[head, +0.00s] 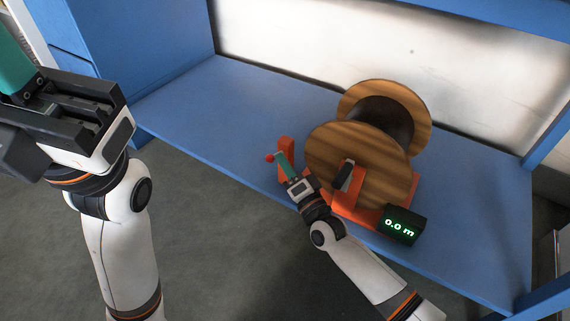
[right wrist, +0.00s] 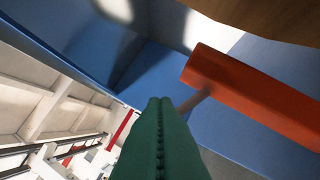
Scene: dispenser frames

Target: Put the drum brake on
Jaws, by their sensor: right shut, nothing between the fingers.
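A wooden cable drum (head: 345,150) with a dark core sits in an orange stand (head: 352,210) on a blue shelf. To its left stands an orange post (head: 287,147) with a small red knob (head: 269,158) beside it, which may be the brake handle. My right gripper (head: 279,158) is shut and empty, its green fingers between knob and post in the head view. In the right wrist view the fingers (right wrist: 160,102) are together, beside a thin rod (right wrist: 197,100) from the orange bar (right wrist: 250,95); contact is unclear. My left gripper (head: 75,110) is raised at the left; its fingertips are out of frame.
A black display (head: 402,225) reading 0.0 m is at the stand's front right. A black part (head: 344,174) sits on the stand near the drum's front face. The blue shelf (head: 220,110) is clear at the left. Blue uprights and a white back wall (head: 300,40) enclose it.

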